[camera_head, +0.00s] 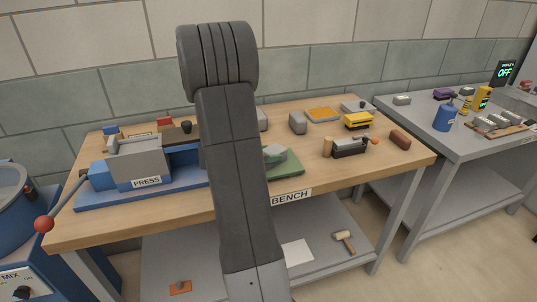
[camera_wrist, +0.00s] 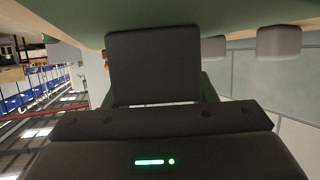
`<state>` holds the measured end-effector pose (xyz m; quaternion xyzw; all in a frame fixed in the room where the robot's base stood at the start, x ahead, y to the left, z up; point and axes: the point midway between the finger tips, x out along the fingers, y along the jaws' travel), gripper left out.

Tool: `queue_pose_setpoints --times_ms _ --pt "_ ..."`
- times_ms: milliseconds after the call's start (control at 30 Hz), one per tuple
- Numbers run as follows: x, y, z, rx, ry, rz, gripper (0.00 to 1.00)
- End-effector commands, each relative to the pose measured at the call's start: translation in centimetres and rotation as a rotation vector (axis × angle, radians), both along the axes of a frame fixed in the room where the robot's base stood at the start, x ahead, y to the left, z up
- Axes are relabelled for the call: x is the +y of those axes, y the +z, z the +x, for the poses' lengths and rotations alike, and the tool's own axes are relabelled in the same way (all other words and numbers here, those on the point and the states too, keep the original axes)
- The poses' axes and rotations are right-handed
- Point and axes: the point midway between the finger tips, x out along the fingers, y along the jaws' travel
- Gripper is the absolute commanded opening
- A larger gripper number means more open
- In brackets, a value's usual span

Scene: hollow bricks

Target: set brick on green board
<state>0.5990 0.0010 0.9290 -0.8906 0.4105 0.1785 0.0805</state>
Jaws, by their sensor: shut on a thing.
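The green board (camera_head: 288,165) lies on the bench, partly hidden behind my arm. It also fills the top of the wrist view (camera_wrist: 60,18). A pale grey-green brick (camera_head: 275,153) shows at the board's left part, beside my arm; I cannot tell whether it rests on the board or is just above it. My gripper (camera_wrist: 153,68) is close to the board in the wrist view, shut on the brick, which the dark finger mostly hides. In the head view my arm hides the gripper.
A grey block (camera_head: 298,122) and an orange tray (camera_head: 323,115) stand behind the board. A blue press (camera_head: 140,165) stands to the left. A black and yellow tool (camera_head: 357,121), a dark clamp-like device (camera_head: 349,147) and a brown brick (camera_head: 400,139) are to the right.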

Motion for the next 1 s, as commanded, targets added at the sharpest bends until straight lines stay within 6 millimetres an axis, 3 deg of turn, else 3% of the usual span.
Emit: queue_pose_setpoints --times_ms 267,300,400,767,1000 --pt "0.0 0.0 0.0 -0.002 0.001 -0.001 0.12" --pt "0.0 -0.1 0.0 -0.001 0.000 -0.001 0.53" --pt "0.0 -0.1 0.0 -0.002 0.001 0.000 0.72" --pt "0.0 0.3 0.0 -0.003 0.000 0.001 0.73" --pt "3.0 1.9 -2.4 -0.004 0.005 0.002 0.73"
